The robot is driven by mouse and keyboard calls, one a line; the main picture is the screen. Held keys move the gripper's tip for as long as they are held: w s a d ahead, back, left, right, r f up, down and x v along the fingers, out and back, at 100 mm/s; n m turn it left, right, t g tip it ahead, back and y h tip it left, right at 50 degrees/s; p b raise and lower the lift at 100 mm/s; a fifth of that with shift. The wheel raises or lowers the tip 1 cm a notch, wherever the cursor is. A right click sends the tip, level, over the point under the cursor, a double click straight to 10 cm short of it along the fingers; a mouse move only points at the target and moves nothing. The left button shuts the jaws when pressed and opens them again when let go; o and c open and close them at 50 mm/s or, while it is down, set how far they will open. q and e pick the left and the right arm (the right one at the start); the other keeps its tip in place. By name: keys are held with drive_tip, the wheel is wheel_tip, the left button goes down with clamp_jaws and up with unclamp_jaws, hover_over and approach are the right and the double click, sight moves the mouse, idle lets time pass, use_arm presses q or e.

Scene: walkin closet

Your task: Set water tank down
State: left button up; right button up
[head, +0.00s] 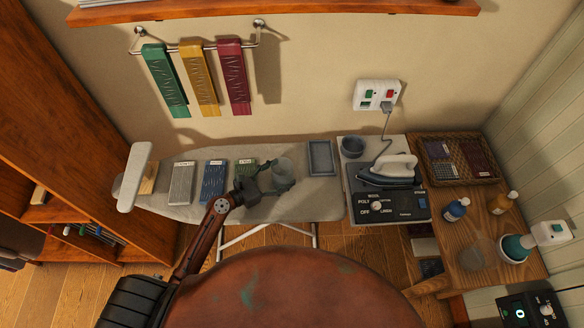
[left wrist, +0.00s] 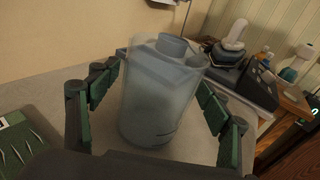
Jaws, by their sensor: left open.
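The water tank (left wrist: 160,100) is a translucent grey-blue container with a round neck on top. In the head view the tank (head: 283,168) stands on the grey ironing board (head: 320,205), right of the middle. My left gripper (head: 268,184) is at the tank, with its arm coming from the lower left. In the left wrist view its green-padded fingers are open on both sides of the tank. A gap shows on the right side; whether the left finger touches is hard to tell. My right gripper is not in view.
A grey tray (head: 321,158) lies right of the tank. Folded cloths (head: 213,180) lie to its left. An iron (head: 390,171) sits on its station (head: 388,203) beyond the board's right end. Bottles (head: 456,209) stand on a wooden table (head: 470,232). A wooden shelf (head: 75,215) stands left.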

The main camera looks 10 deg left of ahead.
sight(273, 178)
use_arm(q)
drive_tip(key=shift+v, duration=2.6)
